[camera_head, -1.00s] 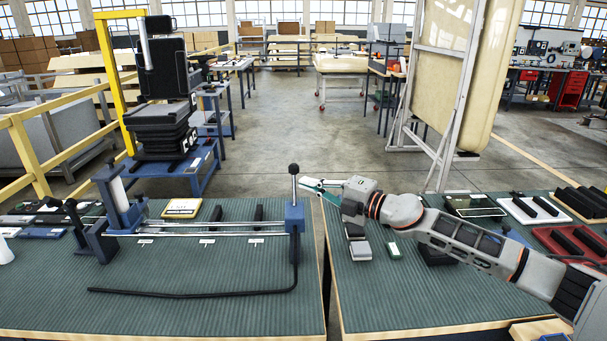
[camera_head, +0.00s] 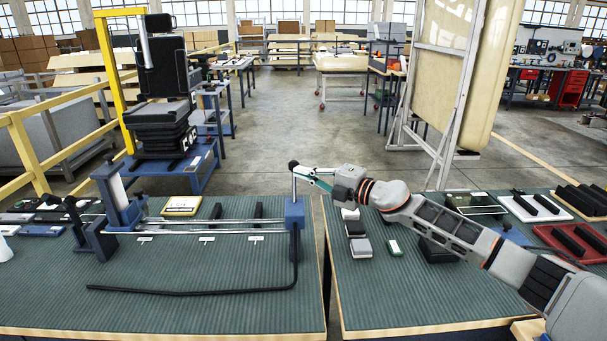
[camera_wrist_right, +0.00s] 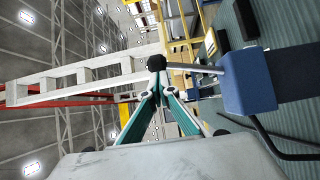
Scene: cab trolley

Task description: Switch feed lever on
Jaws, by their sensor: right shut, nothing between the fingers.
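The feed lever (camera_head: 294,185) is a thin metal rod with a black ball knob (camera_head: 293,164). It rises from a blue block (camera_head: 295,215) at the right end of two rails on the left green bench. My right gripper (camera_head: 311,176) is shut and empty, just right of the rod below the knob. In the right wrist view its teal fingers (camera_wrist_right: 158,88) meet close to the black knob (camera_wrist_right: 156,62); whether they touch the lever I cannot tell. There the rod (camera_wrist_right: 203,68) runs to the blue block (camera_wrist_right: 249,82). My left gripper is not in view.
A black bent bar (camera_head: 190,292) lies in front of the rails. A gap separates the left bench (camera_head: 150,315) from the right bench (camera_head: 400,305), which holds small boxes (camera_head: 361,248) and red trays (camera_head: 570,243). The rear floor is open.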

